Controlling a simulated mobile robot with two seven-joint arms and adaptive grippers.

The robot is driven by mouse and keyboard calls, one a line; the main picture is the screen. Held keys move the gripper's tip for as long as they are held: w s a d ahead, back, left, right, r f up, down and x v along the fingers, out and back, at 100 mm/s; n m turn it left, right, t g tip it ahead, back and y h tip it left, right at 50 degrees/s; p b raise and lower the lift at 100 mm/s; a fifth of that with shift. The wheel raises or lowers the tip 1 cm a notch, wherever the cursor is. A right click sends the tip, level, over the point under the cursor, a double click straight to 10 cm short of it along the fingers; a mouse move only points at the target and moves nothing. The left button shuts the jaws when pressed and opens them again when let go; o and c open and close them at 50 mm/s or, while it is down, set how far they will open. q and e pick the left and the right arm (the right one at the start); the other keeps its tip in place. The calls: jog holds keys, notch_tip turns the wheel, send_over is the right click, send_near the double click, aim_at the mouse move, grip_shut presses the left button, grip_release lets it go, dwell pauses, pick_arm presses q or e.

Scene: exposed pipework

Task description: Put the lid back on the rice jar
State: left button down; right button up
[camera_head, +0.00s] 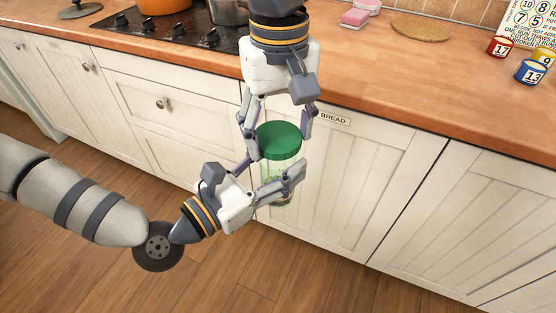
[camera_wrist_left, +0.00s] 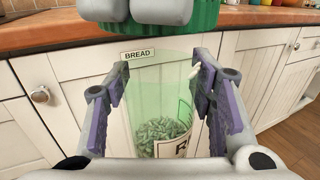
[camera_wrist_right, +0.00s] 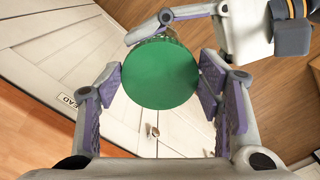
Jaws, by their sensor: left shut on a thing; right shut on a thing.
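The rice jar (camera_head: 283,172) is clear, green-tinted and held off the floor in front of the cabinets. In the left wrist view the jar (camera_wrist_left: 160,105) shows pale grains at its bottom and a partly hidden label (camera_wrist_left: 183,143). My left gripper (camera_head: 270,174) is shut on the jar's sides. The round green lid (camera_head: 279,140) is over the jar's mouth. My right gripper (camera_head: 281,137) reaches down from above and is shut on the lid (camera_wrist_right: 160,74). The lid's ribbed edge (camera_wrist_left: 205,14) shows in the left wrist view; I cannot tell whether it touches the rim.
A wooden counter (camera_head: 400,80) runs behind, with a hob (camera_head: 175,35), an orange pot (camera_head: 162,5), a cork mat (camera_head: 421,27) and numbered tins (camera_head: 500,46) on it. White cabinet doors (camera_head: 330,190) stand close behind the jar. The wooden floor (camera_head: 330,290) in front is clear.

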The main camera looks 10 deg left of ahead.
jog(key=shift+f, duration=0.45)
jog(key=shift+s, duration=0.1)
dwell(0.4)
jog(key=shift+f, duration=0.9)
jog(key=shift+f, duration=0.3)
jog(key=shift+c, duration=1.3)
jog(key=shift+f, duration=0.1)
jog(key=shift+d+f, duration=0.1)
jog(key=shift+f, duration=0.4)
